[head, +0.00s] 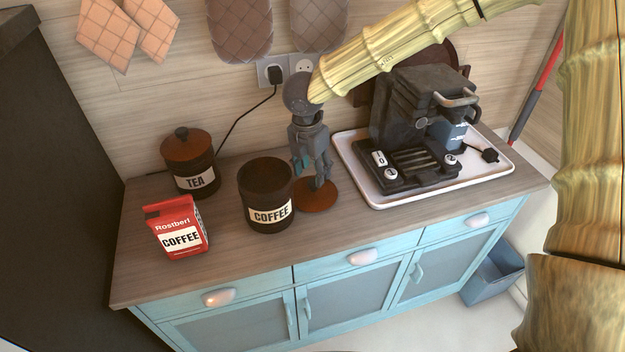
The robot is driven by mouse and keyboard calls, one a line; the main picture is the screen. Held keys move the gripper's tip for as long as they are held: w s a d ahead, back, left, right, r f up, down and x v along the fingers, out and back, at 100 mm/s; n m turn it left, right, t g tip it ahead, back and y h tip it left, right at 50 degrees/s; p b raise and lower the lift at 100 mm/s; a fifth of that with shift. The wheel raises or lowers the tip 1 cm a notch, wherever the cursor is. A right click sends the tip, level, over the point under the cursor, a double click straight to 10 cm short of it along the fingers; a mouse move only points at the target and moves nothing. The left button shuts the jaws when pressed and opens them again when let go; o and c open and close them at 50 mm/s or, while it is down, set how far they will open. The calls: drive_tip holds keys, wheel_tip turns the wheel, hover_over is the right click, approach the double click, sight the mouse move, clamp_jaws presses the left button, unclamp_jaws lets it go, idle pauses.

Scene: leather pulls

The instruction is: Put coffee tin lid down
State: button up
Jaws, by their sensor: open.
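The coffee tin (268,197) is a dark round tin with a white COFFEE label, standing open on the counter. Its lid (318,200) is a reddish-brown disc lying flat on the counter to the right of the tin. My gripper (317,184) points down right over the lid, with its fingers open around or just above the lid's centre.
A lidded TEA tin (191,166) stands behind left, and a red coffee packet (177,226) stands at the front left. A coffee machine (418,120) sits on a white tray (488,175) close to the lid's right. The wooden counter (340,235) is clear in front.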

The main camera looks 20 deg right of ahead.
sight(310, 183)
wheel_tip(310, 183, up, 7)
drive_tip(key=shift+s+a+b, duration=0.25)
drive_tip(key=shift+a+b, duration=0.1)
idle(1.4)
